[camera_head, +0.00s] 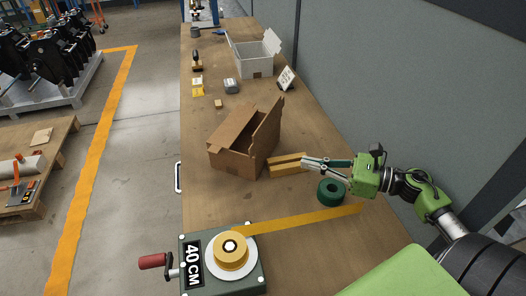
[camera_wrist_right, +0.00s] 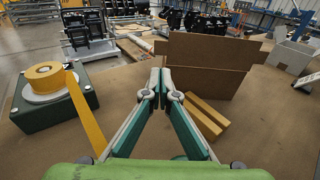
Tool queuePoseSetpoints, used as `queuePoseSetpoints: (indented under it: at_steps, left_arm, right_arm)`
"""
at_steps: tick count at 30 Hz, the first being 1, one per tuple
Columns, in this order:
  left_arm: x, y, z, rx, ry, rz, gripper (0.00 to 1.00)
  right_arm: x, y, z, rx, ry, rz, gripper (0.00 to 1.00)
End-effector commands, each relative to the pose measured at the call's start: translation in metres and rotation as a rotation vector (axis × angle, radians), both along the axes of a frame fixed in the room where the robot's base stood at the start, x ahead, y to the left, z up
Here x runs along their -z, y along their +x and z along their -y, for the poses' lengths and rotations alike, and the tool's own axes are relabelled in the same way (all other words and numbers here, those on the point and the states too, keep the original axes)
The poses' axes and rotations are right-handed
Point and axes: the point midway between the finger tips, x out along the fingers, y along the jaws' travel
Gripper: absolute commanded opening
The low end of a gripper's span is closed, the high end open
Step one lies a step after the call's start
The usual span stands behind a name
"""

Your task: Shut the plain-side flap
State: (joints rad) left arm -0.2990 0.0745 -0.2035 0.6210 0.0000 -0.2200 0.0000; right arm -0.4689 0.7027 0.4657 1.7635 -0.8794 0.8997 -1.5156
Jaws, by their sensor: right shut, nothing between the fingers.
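The open cardboard box (camera_head: 233,161) stands on the bench. A tall flap (camera_head: 268,127) stands up along its right side. In the right wrist view this flap (camera_wrist_right: 210,50) rises above the box wall (camera_wrist_right: 205,82). I cannot tell for sure which side is the plain one. My right gripper (camera_head: 306,163) is shut and empty, to the right of the box and apart from it. In the wrist view its fingertips (camera_wrist_right: 160,72) meet in front of the box. My left gripper is not in view.
A yellow-and-brown striped piece (camera_head: 287,163) lies between the box and my right gripper, also in the wrist view (camera_wrist_right: 207,118). A green ring (camera_head: 331,191) lies nearby. A tape dispenser (camera_head: 222,263) stands at the front. A grey bin (camera_head: 255,62) stands farther back. A wall runs along the right.

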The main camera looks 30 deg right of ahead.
Motion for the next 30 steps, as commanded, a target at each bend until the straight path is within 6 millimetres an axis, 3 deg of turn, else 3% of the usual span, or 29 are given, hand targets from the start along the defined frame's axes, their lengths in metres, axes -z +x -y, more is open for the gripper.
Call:
queuePoseSetpoints:
  at_steps: [5, 21, 30]
  left_arm:
    - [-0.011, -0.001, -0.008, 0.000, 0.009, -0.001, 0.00]
    - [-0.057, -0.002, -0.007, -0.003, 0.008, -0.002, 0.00]
    - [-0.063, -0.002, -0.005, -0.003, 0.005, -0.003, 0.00]
  right_arm:
    - [-0.003, 0.015, -0.013, -0.003, 0.002, 0.002, 0.00]
    - [0.005, 0.093, -0.076, -0.001, 0.007, 0.001, 0.00]
    - [0.011, 0.107, -0.088, -0.001, 0.004, -0.001, 0.00]
